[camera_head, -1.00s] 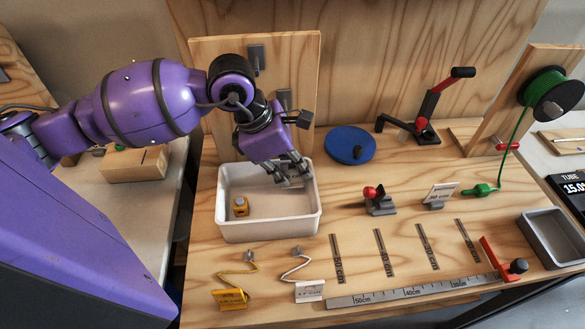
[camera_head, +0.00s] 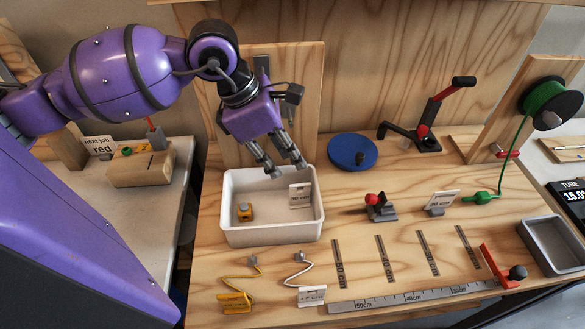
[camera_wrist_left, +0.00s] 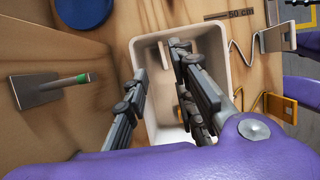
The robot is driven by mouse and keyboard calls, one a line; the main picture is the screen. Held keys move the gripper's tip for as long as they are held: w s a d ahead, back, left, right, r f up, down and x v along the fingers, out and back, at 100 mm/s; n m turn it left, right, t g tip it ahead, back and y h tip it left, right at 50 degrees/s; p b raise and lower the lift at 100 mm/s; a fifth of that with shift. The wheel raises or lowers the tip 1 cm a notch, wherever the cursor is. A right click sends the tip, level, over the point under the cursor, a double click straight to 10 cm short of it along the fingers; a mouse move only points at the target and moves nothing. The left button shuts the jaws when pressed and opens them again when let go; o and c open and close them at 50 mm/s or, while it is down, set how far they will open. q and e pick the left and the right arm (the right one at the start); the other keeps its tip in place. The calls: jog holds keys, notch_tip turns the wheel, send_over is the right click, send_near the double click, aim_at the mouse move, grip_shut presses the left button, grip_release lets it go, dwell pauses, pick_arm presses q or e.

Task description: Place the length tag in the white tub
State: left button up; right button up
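The length tag (camera_head: 300,195), a white card with dark "cm" lettering, is inside the white tub (camera_head: 272,237), near its right wall. I cannot tell whether it leans on the wall. My left gripper (camera_head: 284,170) is above the back of the tub, fingers apart, with nothing between them in the head view. In the left wrist view the gripper (camera_wrist_left: 158,98) is also spread over the tub (camera_wrist_left: 146,42). My right gripper is not in view.
A small yellow block (camera_head: 245,211) sits in the tub's left part. A yellow tag (camera_head: 234,300) and another white tag (camera_head: 312,294) lie in front. A blue disc (camera_head: 351,152) is behind right; a wooden panel stands behind the tub.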

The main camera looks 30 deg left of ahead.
pick_arm(q)
jog(key=v, duration=0.5)
jog(key=shift+a+r, duration=0.15)
jog(key=shift+r, duration=0.05)
